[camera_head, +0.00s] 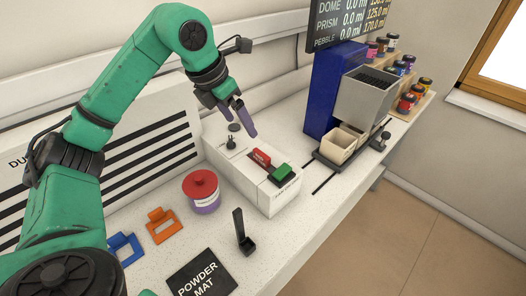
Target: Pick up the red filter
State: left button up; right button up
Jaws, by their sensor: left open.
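The red filter (261,158) stands in a dark slotted part on top of a white box-shaped device (241,182), in the middle of the head view. A green filter (281,173) sits beside it, nearer the front right end of the slot. My left gripper (239,119) is open and points down, above and behind the red filter, apart from it. Nothing shows between its fingers. My right gripper is not in view.
A red-lidded jar (202,192), an orange bracket (163,225), a blue bracket (124,249), a black scoop (243,232) and a powder mat (201,277) lie in front. A blue dispenser with a grey hopper (375,97) stands right. Several jars are behind it.

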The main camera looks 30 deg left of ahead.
pick_arm(q)
jog(key=p, duration=0.2)
send_near(260, 154)
notch_tip(260, 154, down, 2)
jog(key=p+x, duration=0.1)
jog(key=x, duration=0.1)
jog(key=p+x, duration=0.1)
jog(key=x, duration=0.1)
jog(key=shift+w+p, duration=0.3)
jog(key=shift+w, duration=0.15)
jog(key=x, duration=0.2)
jog(key=shift+d+f+p, duration=0.25)
jog(key=shift+f+p, duration=0.1)
jog(key=shift+f, duration=0.15)
jog(key=c, duration=0.3)
jog(key=shift+a, duration=0.1)
jog(key=c, duration=1)
grip_shut()
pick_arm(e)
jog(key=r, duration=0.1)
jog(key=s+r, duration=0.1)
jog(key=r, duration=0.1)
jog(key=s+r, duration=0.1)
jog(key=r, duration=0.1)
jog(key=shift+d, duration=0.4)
